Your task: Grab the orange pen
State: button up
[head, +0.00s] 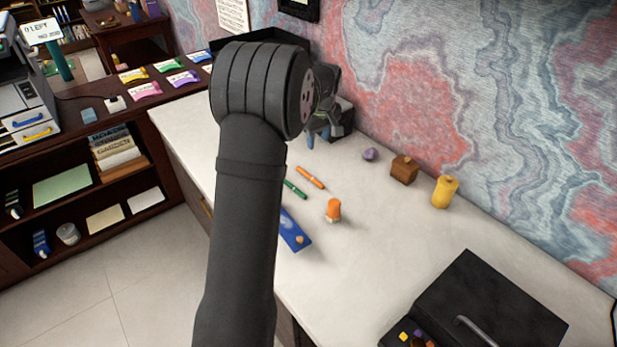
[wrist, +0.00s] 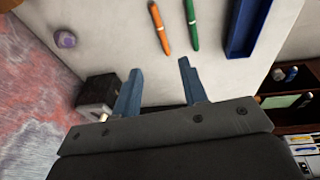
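The orange pen (head: 310,177) lies on the pale desktop in the head view. It also shows at the top of the wrist view (wrist: 160,28). A green pen (head: 295,189) lies beside it, apart and roughly parallel; it also shows in the wrist view (wrist: 191,25). My gripper (wrist: 158,78) has its two blue fingers spread with nothing between them. Both pens are beyond the fingertips in the wrist view. In the head view my arm hides most of the gripper, and only a bit of blue finger (head: 310,140) shows behind the pens.
A blue tray (head: 293,231) and an orange-topped bottle (head: 333,210) are near the pens. A purple lump (head: 370,154), brown box (head: 404,169) and yellow jar (head: 445,191) stand along the wall. A black case (head: 485,305) is front right. The middle desktop is clear.

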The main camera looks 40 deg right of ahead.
aim_at(322, 185)
jog(key=d+f, duration=0.1)
jog(key=f, duration=0.5)
jog(key=f+g, duration=0.1)
jog(key=f, duration=0.6)
jog(key=d+f+g+y, duration=0.1)
jog(key=f, duration=0.5)
jog(key=shift+w+d+f, duration=0.35)
jog(key=shift+w, duration=0.05)
grip_shut()
